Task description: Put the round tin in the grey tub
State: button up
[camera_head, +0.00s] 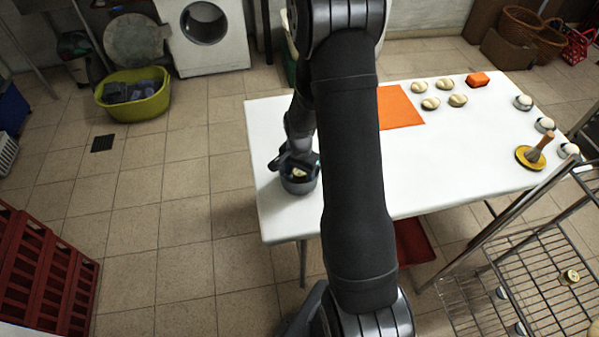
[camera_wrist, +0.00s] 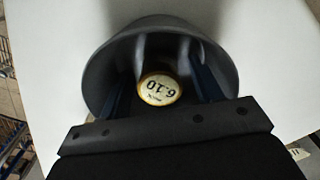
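The grey tub (camera_head: 299,187) stands on the white table near its left edge. In the wrist view its dark round wall (camera_wrist: 105,62) surrounds the fingers. The round tin (camera_wrist: 158,88), with a pale yellow lid marked "6.10", is inside the tub's outline; it also shows in the head view (camera_head: 298,174). My gripper (camera_head: 297,163) is over and partly in the tub, pointing down. In the wrist view, its fingers (camera_wrist: 162,70) stand either side of the tin with visible gaps, so it looks open. Whether the tin rests on the tub's floor is hard to see.
The white table (camera_head: 440,170) holds an orange mat (camera_head: 399,108), several pale round items (camera_head: 430,103), an orange block (camera_head: 477,79) and a wooden-handled yellow disc (camera_head: 535,152), mostly at the right. A wire rack (camera_head: 530,285) stands at the lower right. The table's left edge is close to the tub.

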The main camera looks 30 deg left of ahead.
notch_tip(320, 180, up, 12)
jog(key=shift+r, duration=0.2)
dwell(0.7)
jog(key=shift+f, duration=5.4)
jog(key=shift+f, duration=0.1)
